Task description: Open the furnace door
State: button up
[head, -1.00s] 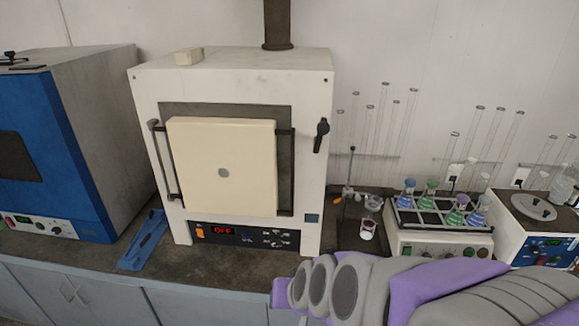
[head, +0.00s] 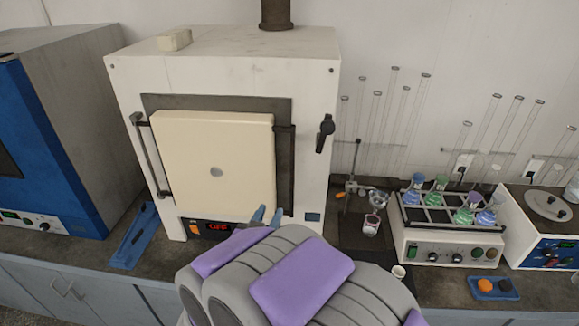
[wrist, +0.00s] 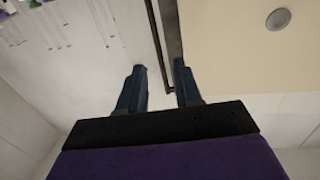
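The white furnace (head: 318,90) stands on the counter. Its cream door (head: 215,150), with a small round grey spot, sits in front of the dark frame and looks closed. A vertical bar handle (head: 150,155) runs along the door's left side. A dark bar (head: 285,170) runs along its right side, and a black lever (head: 326,130) is on the body to the right. My gripper (head: 267,214) is open and empty, its blue fingertips in front of the door's lower right corner. In the wrist view, the fingers (wrist: 159,82) are apart, with the dark bar (wrist: 157,45) seen near the gap; contact cannot be told.
A blue oven (head: 60,140) stands at left, with a blue tray (head: 132,238) between it and the furnace. At right are a small stand with a beaker (head: 370,222), a shaker with flasks (head: 445,245) and glass tubes.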

aim_at(291, 174)
jog(key=x, duration=0.5)
jog(key=b+x, duration=0.1)
jog(key=x, duration=0.5)
jog(key=d+r+x, duration=0.1)
jog(key=x, duration=0.4)
jog(key=shift+w, duration=0.6)
jog(key=shift+d, duration=0.1)
grip_shut()
